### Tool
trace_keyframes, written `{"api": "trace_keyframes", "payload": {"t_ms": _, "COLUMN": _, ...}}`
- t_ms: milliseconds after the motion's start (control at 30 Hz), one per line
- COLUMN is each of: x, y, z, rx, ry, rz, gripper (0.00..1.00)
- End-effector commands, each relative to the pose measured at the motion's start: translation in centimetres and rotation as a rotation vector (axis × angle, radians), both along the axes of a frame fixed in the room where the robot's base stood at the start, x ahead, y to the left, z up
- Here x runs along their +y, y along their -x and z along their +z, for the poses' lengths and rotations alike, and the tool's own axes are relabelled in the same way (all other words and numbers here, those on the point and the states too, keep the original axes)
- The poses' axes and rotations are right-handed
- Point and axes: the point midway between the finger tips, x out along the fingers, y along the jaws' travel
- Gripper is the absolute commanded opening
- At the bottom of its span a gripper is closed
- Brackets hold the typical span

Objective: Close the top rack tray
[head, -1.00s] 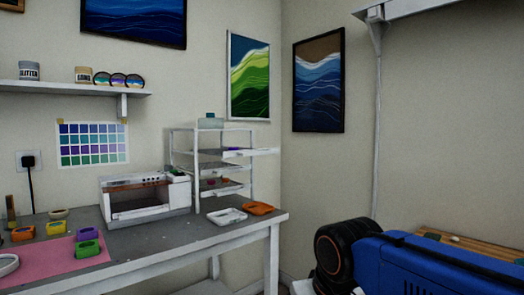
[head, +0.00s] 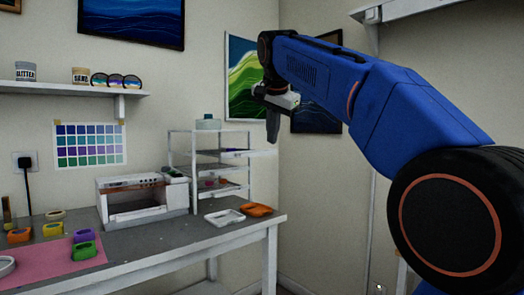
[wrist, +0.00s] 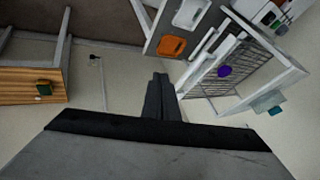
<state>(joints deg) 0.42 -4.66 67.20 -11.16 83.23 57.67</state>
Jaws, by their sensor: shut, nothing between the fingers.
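The white rack (head: 171,150) stands at the back right of the workbench. In the wrist view the tray (wrist: 196,73) shows as a mesh bed with the purple piece (wrist: 225,71). My gripper (head: 272,140) is shut and empty, pointing down by the tray's outer end. In the wrist view its fingers (wrist: 160,78) are together, apart from the tray. I cannot tell the exact gap in depth.
A white dish (head: 225,217) and an orange mould (head: 256,210) lie on the bench (head: 170,240) before the rack. A white oven-like box (head: 143,200) stands to its left. The space right of the bench is open.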

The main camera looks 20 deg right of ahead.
Motion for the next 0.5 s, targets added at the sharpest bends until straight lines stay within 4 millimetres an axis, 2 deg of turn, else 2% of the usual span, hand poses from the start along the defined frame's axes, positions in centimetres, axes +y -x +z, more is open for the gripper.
{"api": "trace_keyframes", "payload": {"t_ms": 100, "x": -0.3, "y": -1.4, "z": 1.7, "rx": -0.023, "ry": -0.023, "rz": -0.053, "gripper": 0.0}}
{"api": "trace_keyframes", "payload": {"t_ms": 233, "x": -0.5, "y": -2.0, "z": 2.3, "rx": -0.032, "ry": -0.035, "rz": -0.078, "gripper": 0.0}}
{"api": "trace_keyframes", "payload": {"t_ms": 367, "x": -0.7, "y": -2.5, "z": 1.7, "rx": -0.033, "ry": -0.036, "rz": -0.082, "gripper": 0.0}}
{"api": "trace_keyframes", "payload": {"t_ms": 500, "x": -1.1, "y": -3.5, "z": 0.1, "rx": -0.032, "ry": -0.036, "rz": -0.081, "gripper": 0.0}}
